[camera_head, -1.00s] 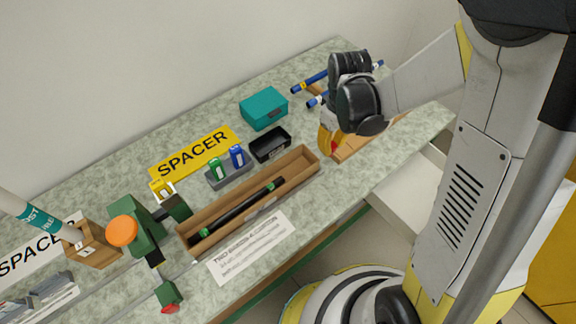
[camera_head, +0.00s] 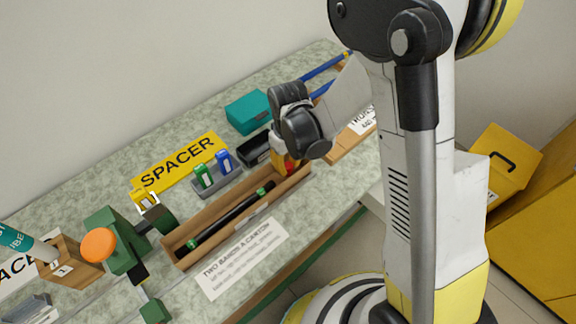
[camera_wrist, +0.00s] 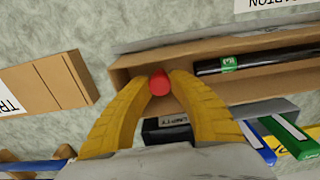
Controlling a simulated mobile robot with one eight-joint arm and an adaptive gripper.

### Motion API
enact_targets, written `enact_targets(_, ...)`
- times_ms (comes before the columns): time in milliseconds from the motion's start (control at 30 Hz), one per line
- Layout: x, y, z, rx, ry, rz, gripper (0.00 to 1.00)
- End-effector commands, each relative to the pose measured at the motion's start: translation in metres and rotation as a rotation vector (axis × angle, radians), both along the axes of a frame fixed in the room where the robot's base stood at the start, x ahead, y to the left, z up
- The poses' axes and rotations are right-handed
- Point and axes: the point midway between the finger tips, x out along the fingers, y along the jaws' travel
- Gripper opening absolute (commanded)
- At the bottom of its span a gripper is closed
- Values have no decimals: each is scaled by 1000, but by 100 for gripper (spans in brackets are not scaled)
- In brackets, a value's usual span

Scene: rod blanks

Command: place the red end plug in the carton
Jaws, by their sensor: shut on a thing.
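My gripper (camera_wrist: 158,80) has yellow fingers closed on the red end plug (camera_wrist: 160,83), which sits between the fingertips in the wrist view. The carton (camera_wrist: 120,73) is a long, open brown box. In the wrist view the plug appears over the carton's end, beside the rod; its exact height above the floor is unclear. A black rod (camera_wrist: 285,59) with a green band lies in the carton. In the head view the carton (camera_head: 172,243) runs diagonally, and my gripper (camera_head: 288,164) is at its far right end, with the fingertips partly hidden.
A black tray (camera_head: 256,149) and a grey holder (camera_head: 212,182) with green and blue clips stand behind the carton. A teal box (camera_head: 247,110) is farther back. A green fixture with an orange knob (camera_head: 98,245) stands left. A printed sheet (camera_head: 242,258) lies in front.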

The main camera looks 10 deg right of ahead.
Motion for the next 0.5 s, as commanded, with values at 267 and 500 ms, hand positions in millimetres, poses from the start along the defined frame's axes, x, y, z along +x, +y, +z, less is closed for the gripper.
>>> enact_targets(267, 0, 0, -3, 0, 0, 0, 44)
enact_targets(500, 0, 0, -3, 0, 0, 0, 44)
